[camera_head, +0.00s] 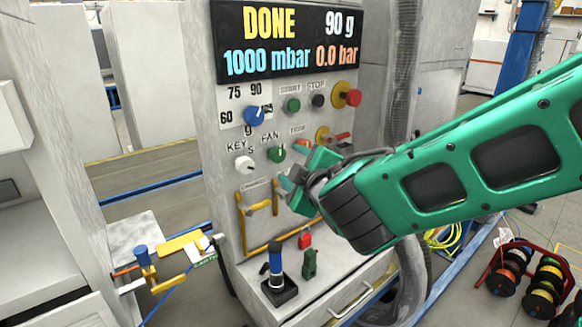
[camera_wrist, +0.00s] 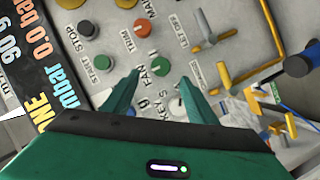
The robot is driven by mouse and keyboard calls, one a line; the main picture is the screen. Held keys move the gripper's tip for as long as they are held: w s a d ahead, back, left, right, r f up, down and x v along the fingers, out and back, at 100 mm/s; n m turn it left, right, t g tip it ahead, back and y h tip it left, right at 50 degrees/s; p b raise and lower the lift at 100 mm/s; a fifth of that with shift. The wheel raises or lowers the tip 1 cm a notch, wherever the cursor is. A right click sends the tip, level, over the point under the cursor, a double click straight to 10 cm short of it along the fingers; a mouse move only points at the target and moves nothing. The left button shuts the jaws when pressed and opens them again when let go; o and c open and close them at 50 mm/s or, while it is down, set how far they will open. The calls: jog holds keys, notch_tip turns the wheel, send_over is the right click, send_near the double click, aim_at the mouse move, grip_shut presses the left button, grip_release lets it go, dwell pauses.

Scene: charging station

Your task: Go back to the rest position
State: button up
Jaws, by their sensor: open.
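My green gripper (camera_head: 300,178) is in front of the charging station's panel, by the lower knobs. In the wrist view its two fingers (camera_wrist: 160,92) are spread apart with nothing between them. The fan knob (camera_wrist: 160,68) shows beyond and between the fingertips; I cannot tell how near they are. The display (camera_head: 290,40) reads DONE, 90 g, 1000 mbar and 0.0 bar. My arm comes in from the right and hides part of the panel's lower right.
A blue knob (camera_head: 254,117), a green start button (camera_head: 293,105) and a red knob on a yellow base (camera_head: 347,94) stick out of the panel. A yellow handle (camera_head: 258,208) is below. A blue-topped tool (camera_head: 276,262) stands on the ledge. Cable reels (camera_head: 545,285) are on the floor.

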jog(key=shift+a, duration=0.15)
jog(key=s+d+f+m+g+h, duration=0.2)
jog(key=d+f+m, duration=0.15)
jog(key=d, duration=0.65)
jog(key=s+d+f+m+g+h, duration=0.2)
jog(key=d+m+h, duration=0.15)
jog(key=d, duration=0.55)
jog(key=s+d+f+m+g+h, duration=0.2)
jog(key=d+f+m, duration=0.15)
jog(key=d, duration=0.65)
jog(key=s+d+f+m+g, duration=0.1)
jog(key=s+d+m+g, duration=0.25)
jog(key=s, duration=0.25)
jog(key=s+d+f+m+g, duration=0.2)
jog(key=s+d+m, duration=0.1)
jog(key=s+d, duration=0.3)
jog(key=s+a+m+g+y, duration=0.1)
jog(key=s+m+g+y, duration=0.2)
jog(key=s, duration=1.1)
jog(key=shift+s+f+m, duration=0.2)
jog(key=shift+s+m, duration=0.05)
jog(key=shift+m, duration=0.45)
jog(key=shift+g+y, duration=0.25)
